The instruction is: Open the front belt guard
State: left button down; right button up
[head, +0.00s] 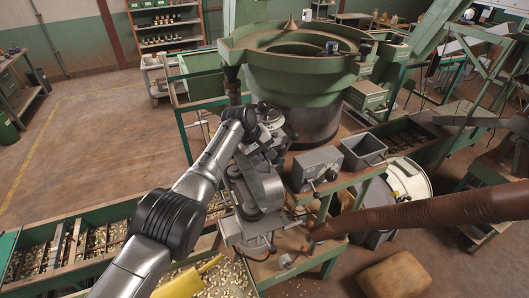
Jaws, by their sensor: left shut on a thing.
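My left arm comes in from the bottom left and bends down over the green machine frame. My left gripper (262,246) is low at the frame's front, beside a small table. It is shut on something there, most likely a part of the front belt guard. The gripper and wrist cover most of that spot, so the guard's outline and how far it stands open cannot be told. My right gripper is not in view.
A green bowl feeder (300,50) stands behind my arm. A grey control box (317,168) and a square hopper (364,150) sit right of the wrist. Green troughs of nuts (60,248) and a yellow scoop (190,282) lie lower left. A brown tube (420,213) crosses at right.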

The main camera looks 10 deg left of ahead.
pick_arm(q)
jog(key=shift+w+d+f, duration=0.1)
jog(key=shift+f, duration=0.05)
dwell(0.4)
jog(key=c, duration=1.2)
grip_release()
jog(key=shift+c, duration=0.2)
jog(key=shift+a+r+p, duration=0.25)
jog(key=shift+r+p, duration=0.3)
jog(key=shift+r, duration=0.25)
jog(key=b+v, duration=0.2)
jog(key=v, duration=1)
jog(key=shift+r+b, duration=0.2)
jog(key=shift+b, duration=0.2)
